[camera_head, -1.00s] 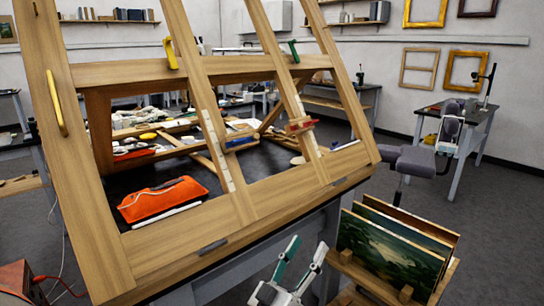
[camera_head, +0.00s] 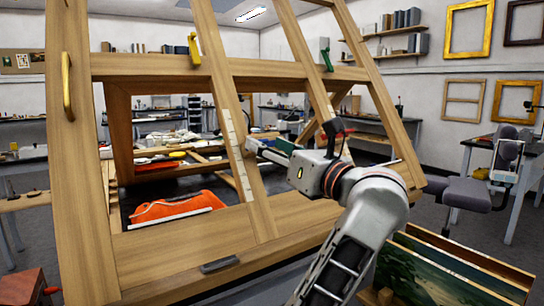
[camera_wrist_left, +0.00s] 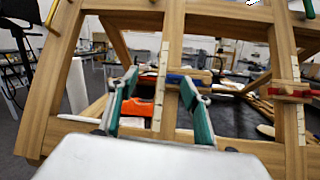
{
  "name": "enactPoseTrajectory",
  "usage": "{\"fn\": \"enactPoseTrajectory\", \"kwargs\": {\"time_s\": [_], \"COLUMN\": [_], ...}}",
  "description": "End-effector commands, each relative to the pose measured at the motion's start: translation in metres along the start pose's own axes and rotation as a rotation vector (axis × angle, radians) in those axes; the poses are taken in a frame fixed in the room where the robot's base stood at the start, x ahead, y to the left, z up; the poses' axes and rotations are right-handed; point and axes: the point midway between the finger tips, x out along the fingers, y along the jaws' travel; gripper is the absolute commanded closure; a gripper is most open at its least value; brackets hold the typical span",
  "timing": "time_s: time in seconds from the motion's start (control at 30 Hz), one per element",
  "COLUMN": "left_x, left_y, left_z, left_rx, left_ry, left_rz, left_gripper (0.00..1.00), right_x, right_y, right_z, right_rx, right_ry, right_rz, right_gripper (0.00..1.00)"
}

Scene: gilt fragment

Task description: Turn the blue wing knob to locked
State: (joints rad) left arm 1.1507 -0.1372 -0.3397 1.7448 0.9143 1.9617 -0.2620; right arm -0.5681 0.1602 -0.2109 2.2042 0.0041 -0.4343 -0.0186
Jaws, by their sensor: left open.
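In the left wrist view the blue wing knob (camera_wrist_left: 190,77) sits on a sloping wooden bar beside a pale marked strip (camera_wrist_left: 160,90). My left gripper (camera_wrist_left: 160,84) is open and empty, its green-faced fingers upright in front of the frame. The right-hand fingertip overlaps the knob's lower edge in the picture; I cannot tell whether they touch. In the head view my left gripper (camera_head: 264,148) reaches across the middle of the frame and hides the blue knob. The knob's exact angle is unclear. My right gripper is out of view.
The large wooden frame (camera_head: 160,245) also carries a red knob (camera_wrist_left: 290,92), a yellow handle (camera_head: 194,50) and a green one (camera_head: 326,57). An orange bundle (camera_head: 178,206) lies behind its lower rail. Painted panels (camera_head: 450,265) stand at the lower right.

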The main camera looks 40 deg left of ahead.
Motion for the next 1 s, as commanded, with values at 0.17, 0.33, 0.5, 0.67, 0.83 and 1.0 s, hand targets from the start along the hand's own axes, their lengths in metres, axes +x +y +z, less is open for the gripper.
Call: {"fn": "enactPoseTrajectory", "kwargs": {"time_s": [0.17, 0.33, 0.5, 0.67, 0.83, 1.0], "left_x": [-0.008, -0.004, 0.019, 0.043, 0.061, 0.067], "left_y": [-0.027, -0.032, -0.033, -0.036, -0.039, -0.04], "left_z": [-0.008, -0.006, -0.01, -0.014, -0.016, -0.016], "left_rx": [-0.112, -0.14, -0.139, -0.137, -0.138, -0.139], "left_ry": [0.122, 0.149, 0.147, 0.145, 0.146, 0.147], "left_rz": [-0.093, -0.114, -0.109, -0.109, -0.111, -0.113], "left_gripper": [0.51, 0.51, 0.51, 0.51, 0.51, 0.51], "right_x": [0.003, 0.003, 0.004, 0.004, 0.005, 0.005], "right_y": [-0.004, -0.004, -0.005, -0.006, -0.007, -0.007], "right_z": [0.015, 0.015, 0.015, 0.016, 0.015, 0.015], "right_rx": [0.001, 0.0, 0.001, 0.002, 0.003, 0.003], "right_ry": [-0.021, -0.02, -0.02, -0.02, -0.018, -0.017], "right_rz": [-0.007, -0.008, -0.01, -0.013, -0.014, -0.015], "right_gripper": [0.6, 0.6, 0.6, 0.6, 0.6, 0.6]}}
